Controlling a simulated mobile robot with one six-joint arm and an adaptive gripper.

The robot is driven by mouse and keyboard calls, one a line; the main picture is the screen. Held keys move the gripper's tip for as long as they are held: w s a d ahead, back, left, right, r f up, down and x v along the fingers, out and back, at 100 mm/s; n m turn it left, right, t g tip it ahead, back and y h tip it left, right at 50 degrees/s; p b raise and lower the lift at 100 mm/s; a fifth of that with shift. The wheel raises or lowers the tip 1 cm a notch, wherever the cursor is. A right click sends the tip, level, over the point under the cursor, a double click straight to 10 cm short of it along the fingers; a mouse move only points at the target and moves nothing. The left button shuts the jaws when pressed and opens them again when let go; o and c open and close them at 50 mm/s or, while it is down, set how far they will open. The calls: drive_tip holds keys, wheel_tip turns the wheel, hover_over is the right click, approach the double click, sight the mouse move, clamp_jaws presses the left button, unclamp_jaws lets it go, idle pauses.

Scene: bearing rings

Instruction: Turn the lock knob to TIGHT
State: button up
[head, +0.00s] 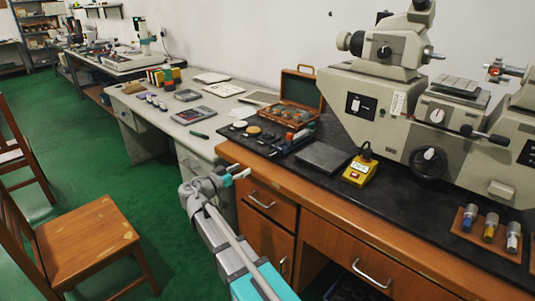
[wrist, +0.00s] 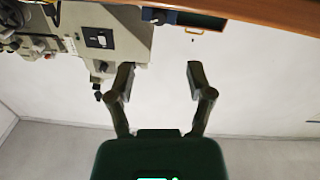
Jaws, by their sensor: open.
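A large grey measuring machine (head: 385,85) stands on the black bench top at the right. On its front are a big black round knob (head: 428,162), a small white dial with a red mark (head: 437,115) and a black-ended lever (head: 485,135). I cannot read a TIGHT label or tell which is the lock knob. My gripper (head: 240,174) is in front of the wooden bench, well left of the machine, touching nothing. In the wrist view my gripper (wrist: 160,78) is open and empty, with the machine (wrist: 110,38) upside down beyond it.
A yellow device (head: 358,172) and a dark flat plate (head: 323,157) lie on the bench before the machine. An open wooden case (head: 300,95) stands further left. Coloured cylinders sit in a wooden holder (head: 463,218) at the right. A wooden chair (head: 85,235) stands on the green floor.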

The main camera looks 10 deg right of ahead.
sight(269, 155)
idle(0.4)
drive_tip(key=shift+x, duration=6.85)
drive_tip(key=shift+c, duration=0.2)
clamp_jaws()
